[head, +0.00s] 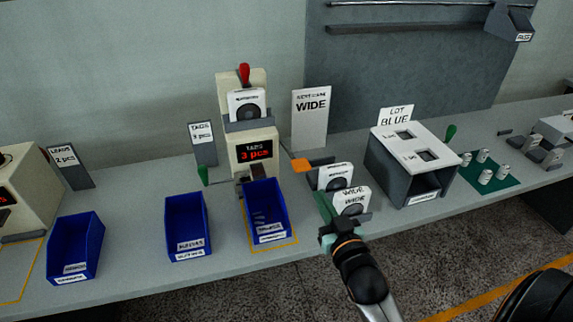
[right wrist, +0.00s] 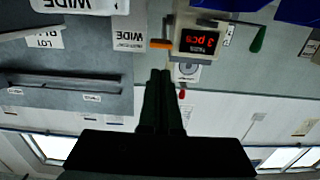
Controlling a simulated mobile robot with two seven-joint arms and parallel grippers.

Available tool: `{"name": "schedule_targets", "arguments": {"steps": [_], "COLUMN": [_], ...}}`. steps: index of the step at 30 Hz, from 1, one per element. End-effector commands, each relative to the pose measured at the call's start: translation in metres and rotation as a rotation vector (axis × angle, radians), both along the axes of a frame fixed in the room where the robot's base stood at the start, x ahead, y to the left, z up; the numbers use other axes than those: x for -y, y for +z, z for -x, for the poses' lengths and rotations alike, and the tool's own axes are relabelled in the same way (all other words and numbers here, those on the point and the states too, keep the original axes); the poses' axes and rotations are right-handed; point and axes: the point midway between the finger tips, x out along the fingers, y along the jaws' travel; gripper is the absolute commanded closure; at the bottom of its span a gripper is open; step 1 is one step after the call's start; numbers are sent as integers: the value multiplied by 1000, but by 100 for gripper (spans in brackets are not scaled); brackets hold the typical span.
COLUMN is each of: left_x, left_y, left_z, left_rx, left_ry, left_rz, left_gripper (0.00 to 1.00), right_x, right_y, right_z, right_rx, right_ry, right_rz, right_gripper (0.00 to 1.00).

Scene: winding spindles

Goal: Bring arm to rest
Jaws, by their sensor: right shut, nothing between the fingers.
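That view is upside down. My left gripper is in neither view.
Blue bins (head: 75,250) stand along the bench (head: 130,215). A cream machine (head: 255,150) reads 3 pcs. A grey-white LOT BLUE box (head: 385,165) and a green mat (head: 508,183) with spindles stand right. The floor in front is open.

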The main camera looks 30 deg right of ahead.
Motion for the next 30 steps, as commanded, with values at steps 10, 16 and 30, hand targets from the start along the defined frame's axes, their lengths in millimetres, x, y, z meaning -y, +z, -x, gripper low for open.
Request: {"name": "schedule_targets", "arguments": {"steps": [10, 16, 30], "left_x": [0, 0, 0], "left_y": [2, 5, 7], "left_z": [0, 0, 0], "left_rx": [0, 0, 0], "left_ry": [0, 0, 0], "left_rz": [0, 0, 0], "left_gripper": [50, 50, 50], "right_x": [-27, -91, -148], "right_y": [-47, -151, -236], "right_z": [11, 66, 158], "right_rx": [-129, -430, -726], "right_ry": [77, 258, 438], "right_rz": [-12, -38, -61], "right_gripper": [100, 100, 100]}}
